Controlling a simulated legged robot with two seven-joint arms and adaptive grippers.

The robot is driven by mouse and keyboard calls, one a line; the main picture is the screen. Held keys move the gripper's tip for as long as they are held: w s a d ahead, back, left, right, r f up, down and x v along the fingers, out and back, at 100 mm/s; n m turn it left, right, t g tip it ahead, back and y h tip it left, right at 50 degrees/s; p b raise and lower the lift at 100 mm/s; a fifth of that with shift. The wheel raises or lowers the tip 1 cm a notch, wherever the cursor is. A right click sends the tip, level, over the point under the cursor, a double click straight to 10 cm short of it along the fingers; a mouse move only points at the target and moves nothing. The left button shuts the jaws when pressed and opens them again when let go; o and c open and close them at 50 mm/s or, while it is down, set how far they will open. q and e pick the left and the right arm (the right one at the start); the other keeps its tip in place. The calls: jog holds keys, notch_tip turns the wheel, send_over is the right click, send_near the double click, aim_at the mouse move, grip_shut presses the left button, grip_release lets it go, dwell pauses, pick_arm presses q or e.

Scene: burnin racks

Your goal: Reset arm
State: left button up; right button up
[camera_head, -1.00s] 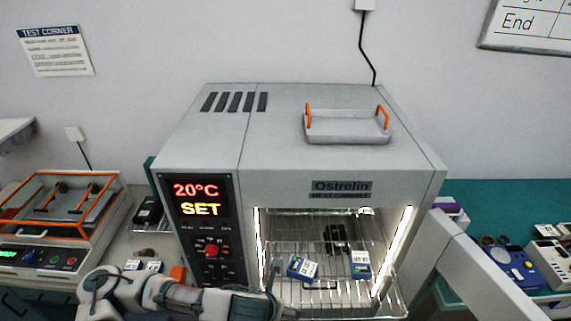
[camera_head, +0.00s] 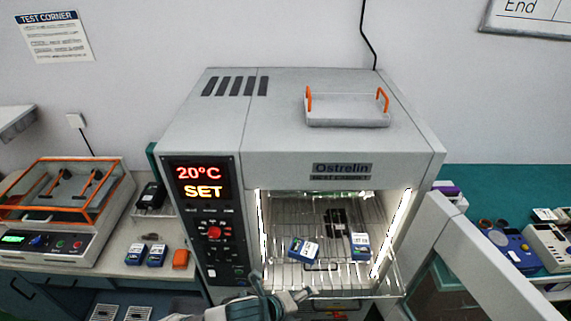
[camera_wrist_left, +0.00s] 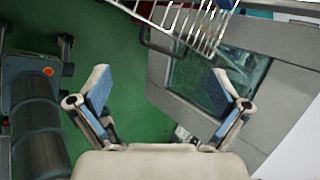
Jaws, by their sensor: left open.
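My left gripper (camera_head: 284,300) is low in the head view, in front of the heat cabinet and below its wire rack. In the left wrist view my left gripper (camera_wrist_left: 160,95) is open, its two blue-padded fingers wide apart with nothing between them. Green floor and part of the open cabinet door (camera_wrist_left: 158,68) show beyond the fingers. My right gripper is not in view.
The cabinet (camera_head: 300,150) is open, with two blue boxes (camera_head: 303,249) (camera_head: 360,245) and a dark item on its wire rack (camera_head: 335,280). Its door (camera_head: 470,260) stands open at the right. Two more blue boxes (camera_head: 136,254) (camera_head: 157,255) and an orange item (camera_head: 181,259) lie on the left bench.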

pick_arm(q)
jog(key=a+f+n+y, duration=0.1)
jog(key=a+f+n, duration=0.7)
jog(key=n, duration=0.8)
jog(key=s+a+f+n+g+y, duration=0.2)
jog(key=s+a+f+n+y, duration=0.3)
jog(key=s+a+f+n, duration=0.95)
notch_tip(320, 180, down, 30)
jog(key=s+a+m+g+b, duration=0.1)
jog(key=s+m, duration=0.1)
jog(key=m, duration=0.1)
jog(key=s+a+f+g+b, duration=0.1)
jog(key=s+a+f, duration=0.2)
jog(key=s+f, duration=1.1)
jog(key=shift+s+a+y, duration=0.2)
jog(key=shift+s+y, duration=0.1)
jog(key=shift+s, duration=0.7)
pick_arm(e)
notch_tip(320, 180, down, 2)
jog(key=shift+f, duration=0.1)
